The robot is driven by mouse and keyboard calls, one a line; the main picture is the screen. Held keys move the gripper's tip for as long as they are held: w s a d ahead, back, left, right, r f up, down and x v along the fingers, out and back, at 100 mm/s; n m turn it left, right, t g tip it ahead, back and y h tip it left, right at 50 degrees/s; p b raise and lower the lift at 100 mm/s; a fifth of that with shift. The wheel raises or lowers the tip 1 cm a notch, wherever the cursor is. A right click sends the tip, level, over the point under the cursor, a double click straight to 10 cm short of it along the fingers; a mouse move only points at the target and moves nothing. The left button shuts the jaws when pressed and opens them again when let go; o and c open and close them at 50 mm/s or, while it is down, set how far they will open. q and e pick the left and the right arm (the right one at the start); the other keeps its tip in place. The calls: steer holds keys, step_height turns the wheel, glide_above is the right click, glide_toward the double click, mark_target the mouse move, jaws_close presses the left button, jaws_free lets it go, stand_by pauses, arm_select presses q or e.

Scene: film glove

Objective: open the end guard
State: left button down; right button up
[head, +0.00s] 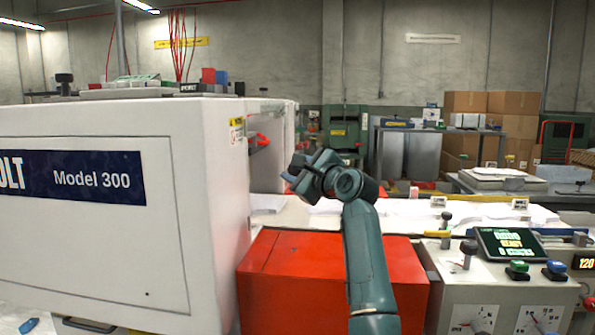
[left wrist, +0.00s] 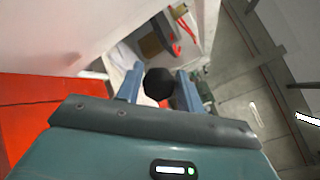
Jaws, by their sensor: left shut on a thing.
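My left gripper (head: 296,172) is beside the right end of the large white machine housing (head: 110,245) marked "Model 300", above the red cabinet (head: 290,262). In the left wrist view its two blue fingers stand on either side of a round black knob (left wrist: 158,84), and the gripper is shut on it. The knob's mount is hidden behind the fingers. I cannot tell for certain which white panel is the end guard; a pale panel (left wrist: 85,45) lies just beyond the fingers in the left wrist view. My right gripper is not in view.
An open recess with a red part (head: 258,141) shows past the housing's near corner. A control console (head: 500,275) with a screen and buttons stands at right. Paper-covered tables (head: 470,215) lie behind it.

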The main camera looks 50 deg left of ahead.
arm_select(q)
steer(key=shift+s+a+g, duration=0.3)
steer(key=shift+s, duration=0.05)
steer(key=c, duration=1)
jaws_free()
steer(key=s+d, duration=0.1)
steer(key=d, duration=1.2)
steer(key=shift+s, duration=0.15)
